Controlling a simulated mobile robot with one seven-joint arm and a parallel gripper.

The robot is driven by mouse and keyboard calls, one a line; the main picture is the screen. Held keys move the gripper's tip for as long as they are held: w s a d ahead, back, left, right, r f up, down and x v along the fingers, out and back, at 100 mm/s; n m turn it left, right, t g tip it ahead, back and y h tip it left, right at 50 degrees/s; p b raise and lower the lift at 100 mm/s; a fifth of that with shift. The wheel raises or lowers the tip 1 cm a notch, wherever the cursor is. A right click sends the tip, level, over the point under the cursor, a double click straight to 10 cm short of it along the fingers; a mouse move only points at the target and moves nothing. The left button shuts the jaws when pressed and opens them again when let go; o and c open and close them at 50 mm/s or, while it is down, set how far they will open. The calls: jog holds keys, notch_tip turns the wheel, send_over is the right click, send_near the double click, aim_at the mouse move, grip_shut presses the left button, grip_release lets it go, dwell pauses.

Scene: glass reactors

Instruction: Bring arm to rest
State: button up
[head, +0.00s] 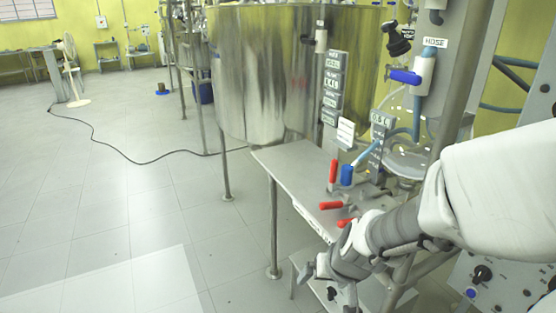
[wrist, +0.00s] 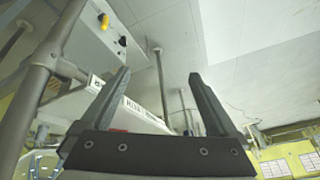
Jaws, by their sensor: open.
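My arm reaches in from the right edge of the head view, with the forearm running down and left. My gripper (head: 318,284) hangs low in front of the grey side table (head: 283,163), near its front edge. In the wrist view my gripper (wrist: 159,76) shows two dark fingers spread wide apart. The jaws are open and nothing is between them. The wrist hides part of the table's front right side and the frame below it.
Red-handled valves (head: 332,172) and a blue-capped part (head: 347,175) stand on the table close to my forearm. A large steel tank (head: 262,75) stands behind. A control panel (head: 495,285) with knobs is at the lower right. The tiled floor (head: 110,215) at left is mostly clear.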

jog(key=s+d+r+h, duration=0.1)
jog(key=s+d+r, duration=0.1)
jog(key=s+r, duration=0.55)
jog(key=s+d+r+h, duration=0.1)
jog(key=s+d+r, duration=0.2)
jog(key=s+r, duration=0.45)
notch_tip(320, 180, up, 18)
jog(key=w+p, duration=0.2)
jog(key=p, duration=1.6)
jog(key=shift+a+r+t, duration=0.2)
jog(key=shift+r+t, duration=0.05)
jog(key=shift+t, duration=0.05)
